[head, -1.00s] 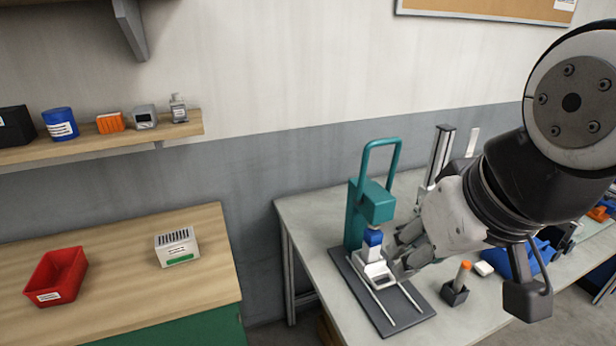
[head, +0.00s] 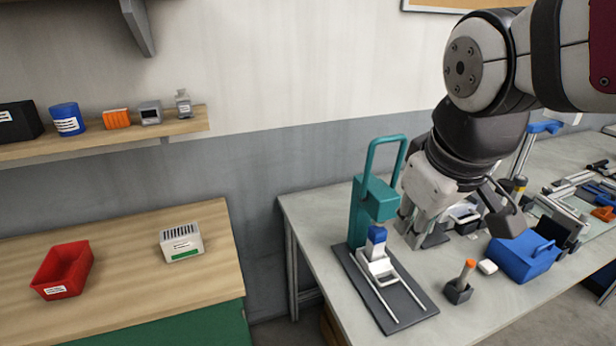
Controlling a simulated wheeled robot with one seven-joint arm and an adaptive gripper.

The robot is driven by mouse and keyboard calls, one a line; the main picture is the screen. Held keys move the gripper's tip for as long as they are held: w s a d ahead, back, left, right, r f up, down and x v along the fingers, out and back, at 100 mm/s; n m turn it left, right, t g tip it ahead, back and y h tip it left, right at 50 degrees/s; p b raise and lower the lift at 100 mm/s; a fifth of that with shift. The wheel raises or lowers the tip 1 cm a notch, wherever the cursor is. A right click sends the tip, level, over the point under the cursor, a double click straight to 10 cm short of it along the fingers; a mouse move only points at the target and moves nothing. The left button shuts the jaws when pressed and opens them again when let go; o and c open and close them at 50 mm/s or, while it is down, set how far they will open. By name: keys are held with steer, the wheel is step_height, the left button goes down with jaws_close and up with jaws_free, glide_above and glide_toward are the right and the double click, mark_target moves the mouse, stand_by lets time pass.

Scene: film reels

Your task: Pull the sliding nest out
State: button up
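The sliding nest (head: 380,268) is a small white carriage on two pale rails, on a dark base plate (head: 410,318) on the grey bench. It sits at the rear end of the rails, close under the blue-tipped ram of the teal press (head: 375,200). The rails run bare in front of it. My gripper (head: 418,232) is to the right of the press and behind the nest, apart from it, pointing down over the bench. Its fingertips are partly lost against dark items behind, so its opening is unclear. I see nothing held in it.
A dark holder with an orange-tipped tool (head: 460,284), a small white block (head: 487,267) and a blue bin (head: 523,257) stand right of the base plate. A wooden table with a red tray (head: 61,273) and a white slotted box (head: 181,242) is at left. The bench front is clear.

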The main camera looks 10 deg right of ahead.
steer(key=w+d+f+n+g, duration=0.25)
steer(key=w+f+n, duration=0.2)
steer(key=w, duration=0.25)
steer(key=n+g+y, duration=0.1)
steer(key=n+g, duration=0.1)
steer(key=n, duration=1)
glide_above(386, 283)
step_height(386, 283, down, 21)
step_height(386, 283, down, 13)
steer(key=shift+r+p, duration=0.15)
steer(key=shift+p, duration=0.55)
jaws_close()
